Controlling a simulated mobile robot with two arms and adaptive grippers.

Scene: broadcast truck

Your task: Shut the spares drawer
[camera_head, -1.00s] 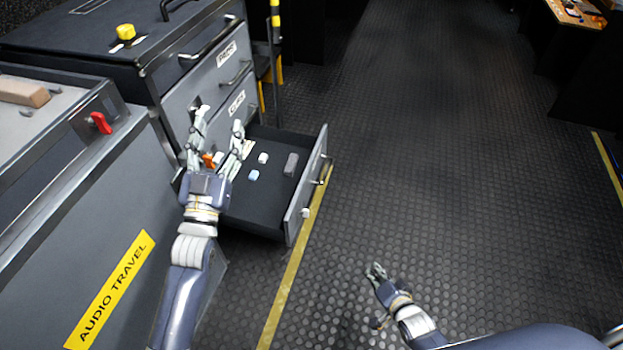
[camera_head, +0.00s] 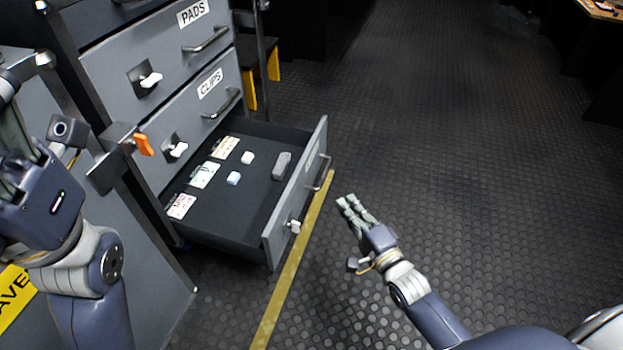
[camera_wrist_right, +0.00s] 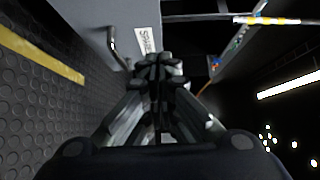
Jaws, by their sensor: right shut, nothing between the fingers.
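The spares drawer (camera_head: 313,178) is the bottom drawer of the grey cabinet and stands pulled well out. Its front has a bar handle (camera_head: 320,173) and a white knob (camera_head: 294,226). In the right wrist view its label (camera_wrist_right: 147,42) shows partly behind the fingers, with the handle (camera_wrist_right: 119,50) to the left. My right gripper (camera_head: 346,203) is shut and empty, in front of the drawer front and apart from it, pointing towards it. My left gripper (camera_head: 38,100) is at the left edge, partly cut off, its fingers spread, clear of the drawer.
Cards, small blocks and a grey piece (camera_head: 282,165) lie in the drawer. The PADS (camera_head: 160,60) and CLIPS (camera_head: 200,115) drawers above are shut. A grey case with an orange latch (camera_head: 143,145) stands at left. A yellow floor line (camera_head: 290,270) passes the drawer; floor to the right is clear.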

